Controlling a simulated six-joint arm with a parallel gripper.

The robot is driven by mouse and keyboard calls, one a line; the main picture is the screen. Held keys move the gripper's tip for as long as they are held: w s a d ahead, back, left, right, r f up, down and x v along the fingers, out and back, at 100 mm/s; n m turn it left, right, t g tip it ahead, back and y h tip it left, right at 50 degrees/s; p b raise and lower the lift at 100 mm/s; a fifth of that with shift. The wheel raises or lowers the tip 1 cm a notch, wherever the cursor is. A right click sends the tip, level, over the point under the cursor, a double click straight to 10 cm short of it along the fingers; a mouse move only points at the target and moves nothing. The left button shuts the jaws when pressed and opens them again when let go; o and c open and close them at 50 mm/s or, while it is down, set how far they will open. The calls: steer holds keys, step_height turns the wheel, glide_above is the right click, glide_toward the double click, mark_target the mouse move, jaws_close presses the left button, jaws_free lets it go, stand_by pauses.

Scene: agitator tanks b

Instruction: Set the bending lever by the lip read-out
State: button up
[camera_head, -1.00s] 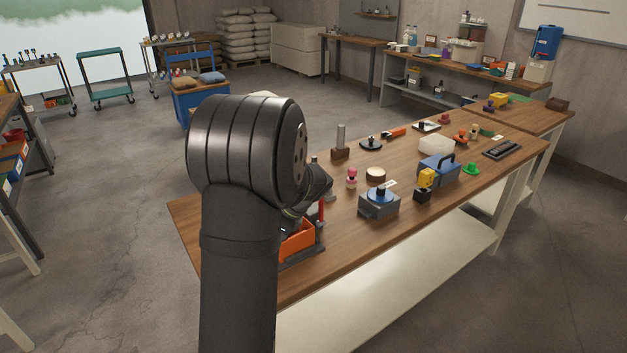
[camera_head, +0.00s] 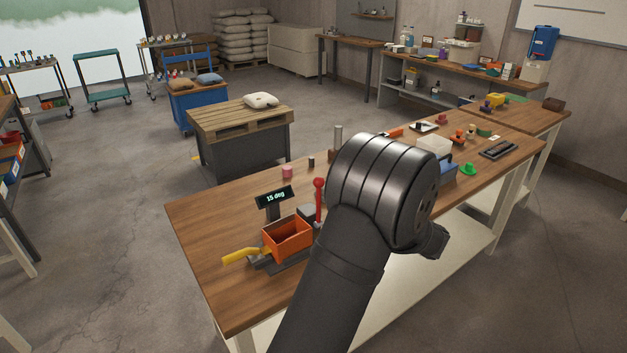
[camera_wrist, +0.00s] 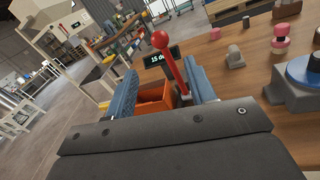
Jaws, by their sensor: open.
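The red lever (camera_head: 318,205) with a ball top stands nearly upright at the right side of an orange open box (camera_head: 288,238) on a dark base. The lever (camera_wrist: 171,66) also shows in the wrist view. The dark read-out (camera_head: 275,197) behind the box shows "15 deg"; it is partly covered by the lever in the wrist view (camera_wrist: 155,61). A yellow handle (camera_head: 240,256) sticks out to the left of the base. My gripper (camera_wrist: 163,85) is open, with the lever and box seen between its blue-grey fingers, apparently farther off. My arm hides the gripper in the head view.
A pink piece (camera_head: 287,172) and a small dark cylinder (camera_head: 311,162) stand behind the lever on the wooden bench (camera_head: 215,220). In the wrist view, a grey block with a blue disc (camera_wrist: 305,75) stands at right. The bench's left end is mostly clear.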

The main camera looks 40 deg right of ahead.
steer(key=w+a, duration=0.3)
steer(key=w, duration=1.1)
steer(key=shift+w, duration=0.25)
